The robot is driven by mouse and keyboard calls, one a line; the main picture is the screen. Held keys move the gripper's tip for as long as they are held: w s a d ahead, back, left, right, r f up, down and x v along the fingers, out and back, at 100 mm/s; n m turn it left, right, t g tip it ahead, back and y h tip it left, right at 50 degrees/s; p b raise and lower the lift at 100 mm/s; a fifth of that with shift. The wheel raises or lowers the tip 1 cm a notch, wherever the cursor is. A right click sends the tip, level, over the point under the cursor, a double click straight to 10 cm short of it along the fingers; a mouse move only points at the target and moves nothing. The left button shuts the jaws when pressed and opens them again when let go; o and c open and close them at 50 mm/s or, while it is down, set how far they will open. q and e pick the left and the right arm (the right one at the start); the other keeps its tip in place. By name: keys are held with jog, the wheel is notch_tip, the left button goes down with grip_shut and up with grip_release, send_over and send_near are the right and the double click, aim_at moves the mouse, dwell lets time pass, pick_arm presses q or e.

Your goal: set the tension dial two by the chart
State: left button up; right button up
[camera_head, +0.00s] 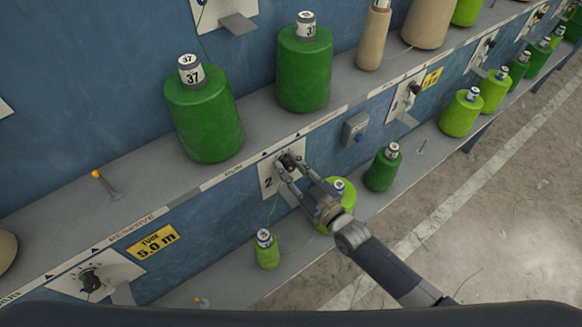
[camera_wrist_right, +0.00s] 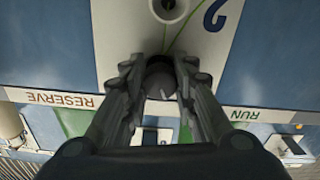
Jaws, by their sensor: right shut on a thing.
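Tension dial two is a dark knob on a white plate (camera_head: 268,187) marked 2, on the front of the blue creel below the shelf. My right gripper (camera_head: 288,170) is at this knob, its two fingers on either side of it. In the right wrist view the dark knob (camera_wrist_right: 160,82) shows between the fingers, with a pale pointer line on it. The right gripper is shut on the knob. The scale around the knob is mostly hidden by the fingers. The chart cannot be made out in either view. My left gripper is not in view.
Large green cones (camera_head: 203,115) stand on the upper shelf above the dial. Small green spools stand on the lower shelf, one (camera_head: 266,250) left of my right arm and a darker one (camera_head: 383,168) to its right.

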jog(key=m, duration=0.4)
jog(key=shift+m, duration=0.3)
dwell(0.3)
jog(key=o, duration=1.1)
jog(key=v, duration=1.2)
